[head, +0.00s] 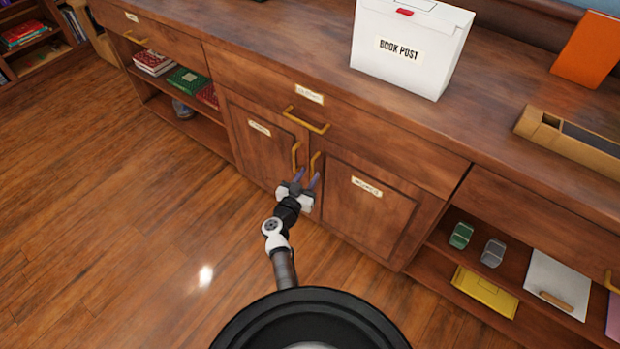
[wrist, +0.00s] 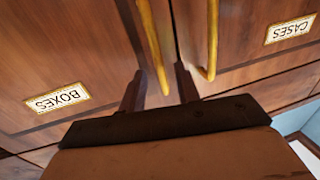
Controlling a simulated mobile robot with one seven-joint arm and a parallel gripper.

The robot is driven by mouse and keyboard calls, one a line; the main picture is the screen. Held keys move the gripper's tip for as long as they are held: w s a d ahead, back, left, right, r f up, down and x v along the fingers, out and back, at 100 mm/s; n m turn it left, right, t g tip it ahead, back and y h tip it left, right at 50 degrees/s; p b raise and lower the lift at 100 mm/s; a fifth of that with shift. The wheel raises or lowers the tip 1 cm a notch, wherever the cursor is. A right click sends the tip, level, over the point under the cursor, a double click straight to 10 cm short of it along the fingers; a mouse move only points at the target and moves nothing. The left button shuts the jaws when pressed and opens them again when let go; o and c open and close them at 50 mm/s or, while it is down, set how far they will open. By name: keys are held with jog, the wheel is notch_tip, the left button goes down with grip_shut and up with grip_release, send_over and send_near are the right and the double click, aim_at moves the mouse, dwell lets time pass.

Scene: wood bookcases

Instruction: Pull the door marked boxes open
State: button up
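The door marked BOXES (head: 345,212) is the right one of a pair of low cabinet doors and looks shut. Its label (wrist: 57,97) reads clearly in the wrist view. Its upright brass handle (head: 315,162) is near its left edge and also shows in the wrist view (wrist: 155,45). Contact with the handle cannot be told.
The CASES door (head: 262,145) is on the left, its handle (head: 295,157) close beside my gripper. A drawer with a brass handle (head: 306,120) is above. A white BOOK POST box (head: 408,45) stands on the counter. Open shelves flank the doors. The wood floor (head: 130,230) at left is clear.

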jog(key=shift+b+x, duration=0.3)
jog(key=shift+x, duration=0.7)
grip_shut()
